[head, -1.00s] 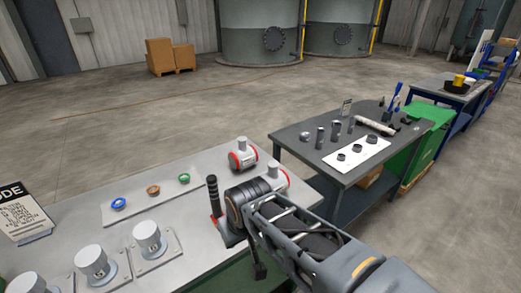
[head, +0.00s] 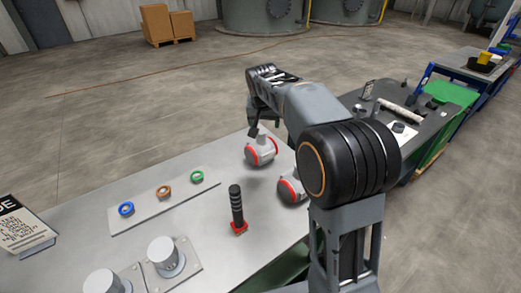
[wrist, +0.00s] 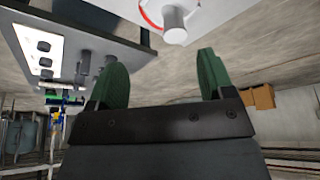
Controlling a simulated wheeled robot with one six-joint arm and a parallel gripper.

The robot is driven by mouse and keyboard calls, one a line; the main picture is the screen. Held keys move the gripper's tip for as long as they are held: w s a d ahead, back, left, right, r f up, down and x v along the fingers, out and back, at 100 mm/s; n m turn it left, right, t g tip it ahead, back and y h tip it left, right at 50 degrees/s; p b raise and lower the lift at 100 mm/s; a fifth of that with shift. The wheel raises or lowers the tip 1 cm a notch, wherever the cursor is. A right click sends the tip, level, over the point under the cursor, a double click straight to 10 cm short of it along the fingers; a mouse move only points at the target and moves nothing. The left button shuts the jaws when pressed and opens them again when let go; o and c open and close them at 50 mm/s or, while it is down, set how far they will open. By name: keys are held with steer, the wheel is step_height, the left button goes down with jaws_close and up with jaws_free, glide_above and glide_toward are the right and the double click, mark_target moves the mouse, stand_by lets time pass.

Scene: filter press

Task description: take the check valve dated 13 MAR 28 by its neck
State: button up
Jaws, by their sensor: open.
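Two grey check valves with red bands lie on the near grey table (head: 75,240): a far one (head: 260,151) and a nearer one (head: 292,187), partly hidden by my arm. No date is legible on either. My gripper (head: 254,130) is just above the far valve, its fingers mostly hidden by the arm. In the wrist view my gripper (wrist: 164,75) is open, with two green fingers apart and nothing between them. A valve's grey neck (wrist: 174,25) and part of a red band show beyond the fingertips at the top; which valve this is, I cannot tell.
A black-handled tool (head: 237,208) stands on the table near the valves. A strip with blue, brown and green rings (head: 163,191) and white flanged cylinders (head: 163,252) are to the left. A second dark table (head: 425,130) with parts stands to the right.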

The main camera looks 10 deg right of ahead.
glide_toward(261, 132)
steer(key=shift+m, duration=0.4)
steer(key=p+x, duration=0.1)
steer(key=x, duration=0.6)
steer(key=shift+p+x, duration=1)
steer(key=shift+x, duration=1.9)
steer(key=c, duration=0.9)
steer(key=shift+c, duration=0.7)
steer(key=shift+r, duration=0.15)
